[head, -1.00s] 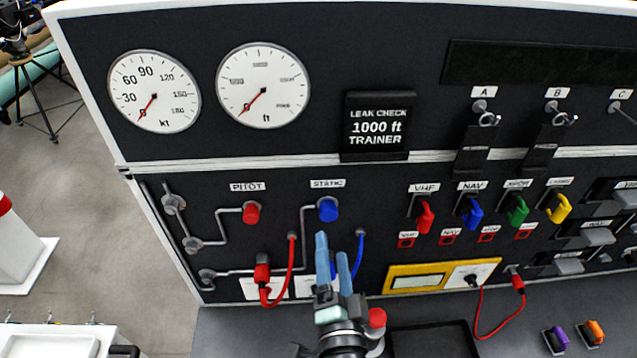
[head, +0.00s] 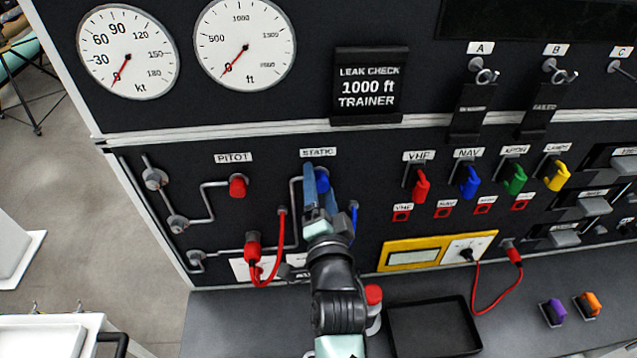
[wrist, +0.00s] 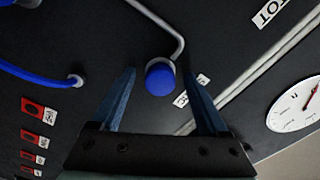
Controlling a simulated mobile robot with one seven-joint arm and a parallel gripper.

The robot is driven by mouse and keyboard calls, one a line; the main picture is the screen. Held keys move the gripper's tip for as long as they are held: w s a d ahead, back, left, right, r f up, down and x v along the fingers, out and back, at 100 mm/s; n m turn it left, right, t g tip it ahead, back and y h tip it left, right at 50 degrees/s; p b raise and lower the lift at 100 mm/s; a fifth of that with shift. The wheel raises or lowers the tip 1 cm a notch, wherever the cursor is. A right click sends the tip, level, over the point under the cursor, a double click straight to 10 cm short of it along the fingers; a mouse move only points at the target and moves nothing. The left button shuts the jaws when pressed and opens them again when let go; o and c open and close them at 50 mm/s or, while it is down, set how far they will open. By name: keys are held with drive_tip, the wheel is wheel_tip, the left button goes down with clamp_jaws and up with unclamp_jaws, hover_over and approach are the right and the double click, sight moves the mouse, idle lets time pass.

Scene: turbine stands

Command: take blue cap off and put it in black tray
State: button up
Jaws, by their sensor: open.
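The blue cap (head: 322,182) sits on the panel port under the STATIC label, partly hidden by my gripper in the head view. In the wrist view the blue cap (wrist: 160,78) lies between and just beyond the fingertips. My gripper (head: 319,186) is open around the line to the cap, with one blue finger on each side; in the wrist view (wrist: 160,75) no contact with the cap shows. The black tray (head: 432,328) lies on the grey bench at the lower right of my arm and looks empty.
A red cap (head: 238,187) is on the PITOT port to the left. A red hose (head: 279,250) and a blue hose (head: 354,222) hang on either side of my gripper. A red-topped object (head: 373,296) stands between my arm and the tray.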

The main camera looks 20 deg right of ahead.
drive_tip(key=shift+c, duration=0.3)
idle(0.5)
clamp_jaws()
idle(1.3)
